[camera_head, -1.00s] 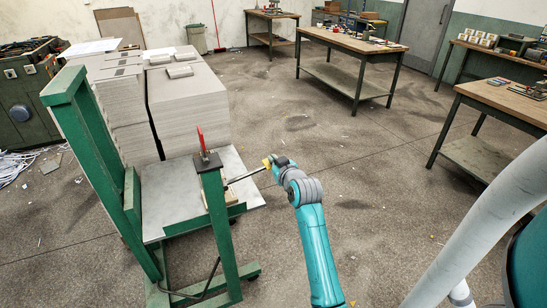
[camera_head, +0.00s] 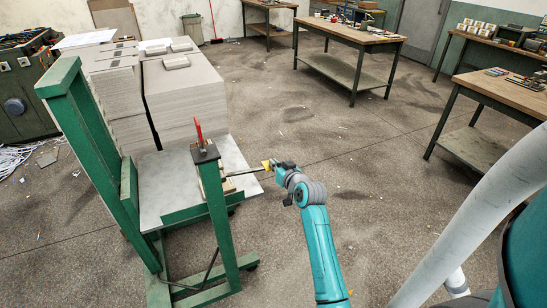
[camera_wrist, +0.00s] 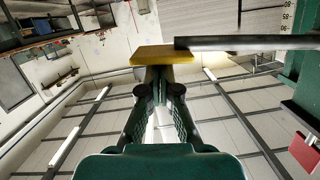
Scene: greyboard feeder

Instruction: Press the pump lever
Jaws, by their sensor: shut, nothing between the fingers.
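The pump lever (camera_head: 245,173) is a thin dark bar sticking out to the right from the green post of the lift cart. It slopes up slightly towards its free end. In the wrist view the lever (camera_wrist: 245,43) crosses the top from the right. My gripper (camera_head: 270,166) is at the lever's free end. In the wrist view my gripper's fingers (camera_wrist: 160,75) are shut, with a yellow block at their tips. The block meets the end of the bar. I cannot tell whether it belongs to the lever or the fingers.
The green cart frame (camera_head: 90,130) carries a grey plate (camera_head: 160,180). A red handle (camera_head: 198,130) stands on the post. Tall greyboard stacks (camera_head: 190,95) stand behind. A workbench (camera_head: 350,35) is further back. The floor right of the cart is clear.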

